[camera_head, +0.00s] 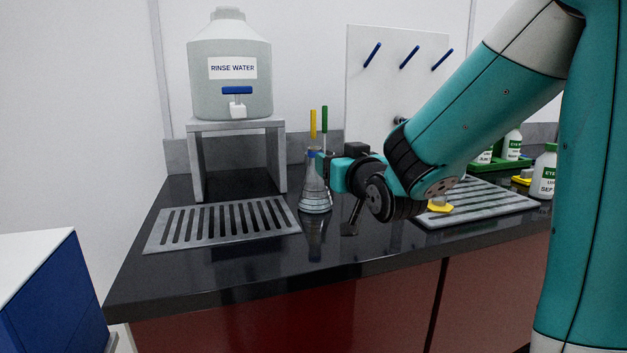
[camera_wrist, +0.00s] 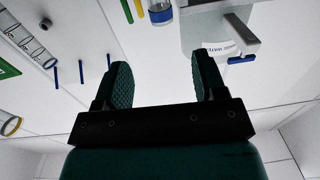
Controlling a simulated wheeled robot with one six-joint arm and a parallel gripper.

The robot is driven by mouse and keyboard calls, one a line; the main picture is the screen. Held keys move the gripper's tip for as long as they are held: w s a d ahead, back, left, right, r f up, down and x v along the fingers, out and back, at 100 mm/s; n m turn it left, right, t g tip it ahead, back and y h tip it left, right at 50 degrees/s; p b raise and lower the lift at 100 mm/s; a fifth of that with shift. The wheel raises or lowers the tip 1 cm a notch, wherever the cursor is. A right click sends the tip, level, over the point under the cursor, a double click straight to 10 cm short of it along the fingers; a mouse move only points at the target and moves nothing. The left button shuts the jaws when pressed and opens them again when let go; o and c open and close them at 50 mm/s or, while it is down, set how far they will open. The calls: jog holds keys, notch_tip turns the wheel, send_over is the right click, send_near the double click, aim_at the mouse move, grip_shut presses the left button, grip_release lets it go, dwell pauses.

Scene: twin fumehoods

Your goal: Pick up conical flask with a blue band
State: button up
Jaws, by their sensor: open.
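The clear conical flask (camera_head: 315,190) stands upright on the black worktop, right of the rinse water stand, with a blue band around its neck. My gripper (camera_head: 328,167) is at neck height, just right of the flask, and partly overlaps it in the head view. In the wrist view my gripper (camera_wrist: 161,66) has its two fingers apart with nothing between them. The flask's neck with the blue band (camera_wrist: 160,15) shows beyond the fingertips at the top edge, roughly in line with the gap. The flask's lower body is outside the wrist view.
A rinse water tank (camera_head: 230,70) sits on a grey stand (camera_head: 282,160) left of the flask, behind a slotted drain (camera_head: 220,225). Yellow (camera_head: 312,122) and green (camera_head: 325,120) rods rise behind the flask. A pegboard (camera_head: 385,60) stands behind. Bottles (camera_head: 545,172) are at right.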

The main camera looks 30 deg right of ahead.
aim_at(313, 148)
jog(key=p+x, duration=0.8)
jog(key=p, duration=0.3)
jog(key=shift+w+a+p, duration=0.1)
jog(key=shift+w+p, duration=0.15)
jog(key=shift+p, duration=0.15)
jog(key=p+x, duration=0.5)
jog(key=p, duration=0.1)
jog(key=shift+w, duration=0.1)
jog(key=shift+f, duration=0.1)
grip_shut()
